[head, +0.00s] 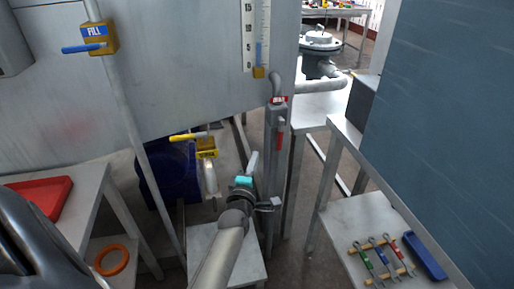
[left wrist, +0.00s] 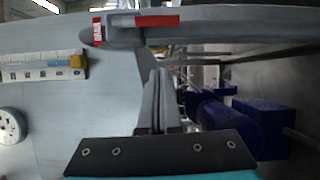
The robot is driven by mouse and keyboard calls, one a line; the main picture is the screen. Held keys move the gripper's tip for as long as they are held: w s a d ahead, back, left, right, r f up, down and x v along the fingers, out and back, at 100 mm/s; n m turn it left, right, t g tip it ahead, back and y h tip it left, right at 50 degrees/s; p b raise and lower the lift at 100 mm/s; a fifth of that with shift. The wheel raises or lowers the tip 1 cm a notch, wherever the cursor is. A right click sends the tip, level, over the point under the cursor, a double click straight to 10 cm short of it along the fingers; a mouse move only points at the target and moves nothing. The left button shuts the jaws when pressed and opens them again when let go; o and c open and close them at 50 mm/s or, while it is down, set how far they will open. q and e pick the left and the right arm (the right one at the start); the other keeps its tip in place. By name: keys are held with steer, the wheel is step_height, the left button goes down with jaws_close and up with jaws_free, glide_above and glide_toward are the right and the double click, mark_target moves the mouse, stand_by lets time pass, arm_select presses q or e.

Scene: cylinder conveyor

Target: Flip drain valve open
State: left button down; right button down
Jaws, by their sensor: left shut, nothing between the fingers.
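A valve with a red label (head: 278,99) and a red handle (head: 280,134) sits on the grey vertical pipe below the gauge. The handle hangs down along the pipe. In the left wrist view the red handle (left wrist: 150,21) lies along the pipe, beyond my fingertips. A yellow valve (head: 206,147) with a yellow handle (head: 187,137) sits lower left, above a pale spout. My left gripper (head: 252,157) is shut and empty, left of the grey pipe and below the red handle, apart from it. My right gripper is not in view.
The FILL valve (head: 96,40) with a blue handle is at upper left. A side table with several wrenches (head: 382,256) is at lower right. A red tray (head: 40,195) lies on the left table. A blue-grey panel (head: 440,120) blocks the right.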

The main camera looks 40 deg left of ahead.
arm_select(q)
steer(key=shift+p+v, duration=0.3)
steer(key=shift+v, duration=1.4)
steer(key=shift+r, duration=0.1)
steer(key=s+d+f+m+g+h, duration=0.2)
steer(key=s+d+f+m, duration=0.25)
steer(key=f, duration=0.45)
steer(key=s+d+f+m+g+h, duration=0.25)
steer(key=f+m, duration=0.25)
steer(key=f, duration=0.4)
steer(key=s+d+f+m+g+h, duration=0.2)
steer(key=s+d+f+m, duration=0.25)
steer(key=f, duration=0.55)
steer(key=s+f+m+g, duration=0.4)
steer(key=s+f+m, duration=0.2)
steer(key=s, duration=0.7)
steer(key=s+f+m+g, duration=0.4)
steer(key=s+f, duration=0.3)
steer(key=s, duration=0.6)
steer(key=shift+d+f+m, duration=0.15)
steer(key=shift+f+m, duration=0.15)
steer(key=shift+m, duration=0.6)
